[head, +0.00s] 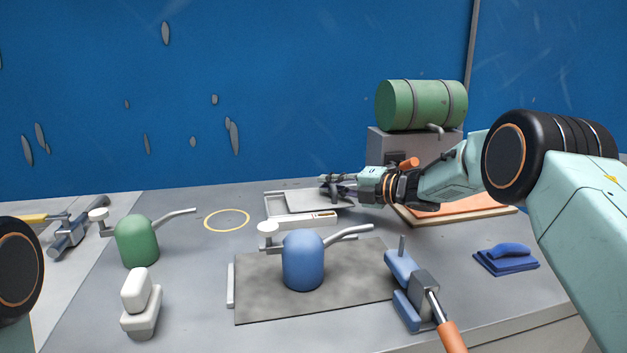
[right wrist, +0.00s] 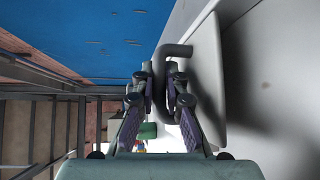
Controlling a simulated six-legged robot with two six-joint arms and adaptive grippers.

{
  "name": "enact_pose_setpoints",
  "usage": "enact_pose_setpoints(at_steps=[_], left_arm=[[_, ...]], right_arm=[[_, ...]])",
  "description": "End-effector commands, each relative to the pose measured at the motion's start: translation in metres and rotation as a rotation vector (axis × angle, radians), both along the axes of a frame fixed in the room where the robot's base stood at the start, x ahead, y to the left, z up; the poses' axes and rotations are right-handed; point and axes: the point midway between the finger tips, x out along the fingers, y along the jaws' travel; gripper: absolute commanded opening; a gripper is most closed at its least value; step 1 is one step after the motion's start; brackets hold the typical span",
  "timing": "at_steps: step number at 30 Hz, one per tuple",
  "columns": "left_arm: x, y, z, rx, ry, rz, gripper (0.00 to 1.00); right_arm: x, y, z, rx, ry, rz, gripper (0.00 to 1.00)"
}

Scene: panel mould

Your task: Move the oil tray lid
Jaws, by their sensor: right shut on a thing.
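The oil tray lid (head: 308,201) is a flat grey plate over the right part of a light shallow tray (head: 269,205) at the back middle of the bench. A strip of the tray shows uncovered at its left. My right gripper (head: 335,186) is shut on the lid's bent handle, which shows between the fingers in the right wrist view (right wrist: 172,52). The lid's plate (right wrist: 207,75) lies right beside the fingers there. Whether the lid touches the tray is hard to tell. My left gripper is out of view.
A yellow ring (head: 227,220) marks clear bench left of the tray. A green oil can (head: 138,243) and a blue one (head: 302,262) on a dark mat (head: 350,285) stand nearer. A blue cloth (head: 507,262) lies at right.

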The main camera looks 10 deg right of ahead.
Motion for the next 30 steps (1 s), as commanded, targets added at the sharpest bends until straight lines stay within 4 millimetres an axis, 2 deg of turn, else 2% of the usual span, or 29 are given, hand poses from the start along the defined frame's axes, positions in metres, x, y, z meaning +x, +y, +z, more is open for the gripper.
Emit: enact_pose_setpoints(at_steps=[1,3,6,14,15,19,30], left_arm=[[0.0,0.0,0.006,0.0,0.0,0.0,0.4],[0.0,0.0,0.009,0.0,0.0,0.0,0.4],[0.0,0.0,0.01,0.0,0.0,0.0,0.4],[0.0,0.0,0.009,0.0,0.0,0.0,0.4],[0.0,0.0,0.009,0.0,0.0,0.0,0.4],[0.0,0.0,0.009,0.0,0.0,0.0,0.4],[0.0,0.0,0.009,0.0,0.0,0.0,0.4]], right_arm=[[0.001,-0.012,0.003,0.001,-0.001,-0.004,0.0],[0.0,-0.021,0.002,0.001,-0.001,-0.003,0.0],[0.0,-0.028,0.001,0.0,0.0,-0.001,0.0],[0.0,-0.028,0.0,0.0,0.0,-0.001,0.0],[0.0,-0.028,0.0,-0.001,-0.001,-0.001,0.12],[0.0,-0.028,0.0,0.0,0.0,0.0,0.22],[-0.003,-0.032,0.002,0.001,0.0,-0.002,0.22]])
